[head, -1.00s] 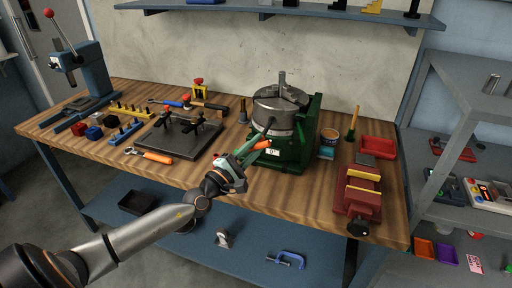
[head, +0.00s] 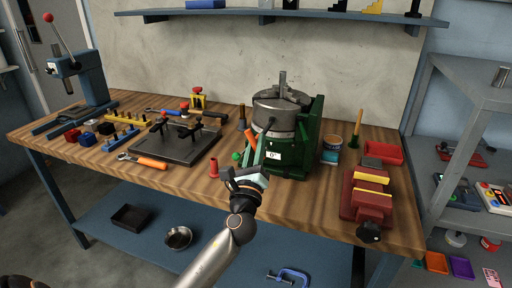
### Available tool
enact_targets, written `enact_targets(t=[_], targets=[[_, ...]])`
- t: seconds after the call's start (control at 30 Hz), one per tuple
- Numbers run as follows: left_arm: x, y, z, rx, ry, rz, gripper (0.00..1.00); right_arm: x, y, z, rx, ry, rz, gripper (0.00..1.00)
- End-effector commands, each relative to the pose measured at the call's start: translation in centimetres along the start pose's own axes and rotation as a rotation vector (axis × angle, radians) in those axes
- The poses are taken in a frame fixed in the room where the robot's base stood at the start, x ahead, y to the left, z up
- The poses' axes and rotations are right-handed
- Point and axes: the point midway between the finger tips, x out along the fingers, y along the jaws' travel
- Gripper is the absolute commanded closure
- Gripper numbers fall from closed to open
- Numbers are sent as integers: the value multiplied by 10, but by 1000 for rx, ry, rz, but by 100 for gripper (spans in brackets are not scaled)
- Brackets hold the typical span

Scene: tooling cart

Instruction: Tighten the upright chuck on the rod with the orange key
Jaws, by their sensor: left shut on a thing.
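The chuck (head: 274,118) is a grey metal cylinder facing upward on a green stand (head: 303,143), left of the stand's tall plate. A grey rod (head: 282,78) stands upright in the middle of its jaws. My left gripper (head: 257,152) is at the front left of the chuck, shut on the orange key (head: 249,137). The orange handle shows just beyond the fingers, and a dark shank shows close to the chuck's side. I cannot tell whether its tip is seated in the chuck. My right gripper is not in view.
A green knob, a red piece (head: 213,168) and a dark fixture plate (head: 178,145) lie left of my gripper. A tin (head: 330,149) and a red vise (head: 367,195) stand to the right. The bench's front strip is mostly clear.

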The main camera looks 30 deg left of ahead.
Motion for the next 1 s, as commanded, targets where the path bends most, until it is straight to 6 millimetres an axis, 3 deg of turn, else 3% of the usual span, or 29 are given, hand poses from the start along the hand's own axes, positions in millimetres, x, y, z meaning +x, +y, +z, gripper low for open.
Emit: enact_targets(t=[1.0], targets=[[9,-1,-4,-39,-1,16,100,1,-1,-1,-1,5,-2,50]])
